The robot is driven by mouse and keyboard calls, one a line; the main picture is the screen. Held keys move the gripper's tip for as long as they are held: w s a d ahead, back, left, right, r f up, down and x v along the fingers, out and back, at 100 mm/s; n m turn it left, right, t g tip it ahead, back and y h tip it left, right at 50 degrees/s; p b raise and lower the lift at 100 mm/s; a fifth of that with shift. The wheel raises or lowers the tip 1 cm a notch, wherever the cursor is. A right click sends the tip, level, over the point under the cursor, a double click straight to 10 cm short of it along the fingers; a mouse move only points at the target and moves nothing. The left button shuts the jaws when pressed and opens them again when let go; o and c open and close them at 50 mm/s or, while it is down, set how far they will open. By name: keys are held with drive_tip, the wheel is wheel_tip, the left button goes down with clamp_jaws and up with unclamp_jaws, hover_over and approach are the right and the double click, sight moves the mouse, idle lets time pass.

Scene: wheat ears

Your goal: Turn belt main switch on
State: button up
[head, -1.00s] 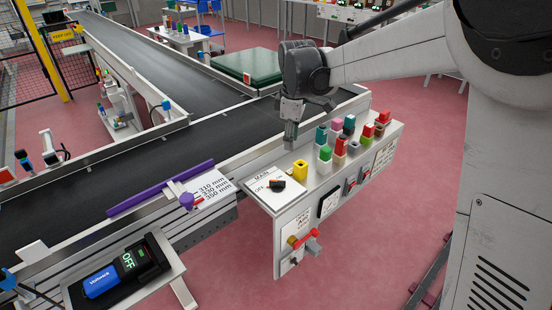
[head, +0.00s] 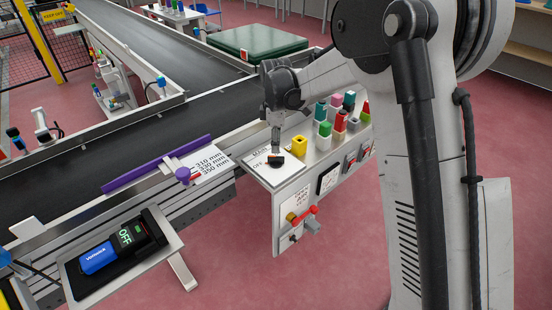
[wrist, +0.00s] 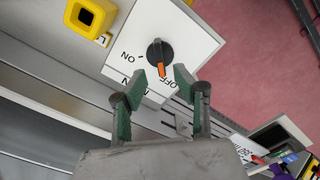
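The main switch is a black knob with an orange pointer (head: 276,161) on a white label plate (head: 259,167) at the panel's left end. In the wrist view the knob (wrist: 159,50) has its orange pointer aimed downward, toward the OFF lettering and away from ON at the left. My gripper (head: 275,149) hangs just above and behind the knob in the head view. In the wrist view my gripper (wrist: 161,82) has two green-padded fingers spread apart, empty, with the pointer just ahead of the gap. Contact is not visible. Part of the MAIN lettering is hidden.
A red-handled switch (head: 302,215) projects from the panel's front. The conveyor belt (head: 205,140) runs behind.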

sight(276, 157)
drive_tip(key=shift+f+b, duration=0.55)
drive_tip(key=shift+f, duration=2.25)
clamp_jaws()
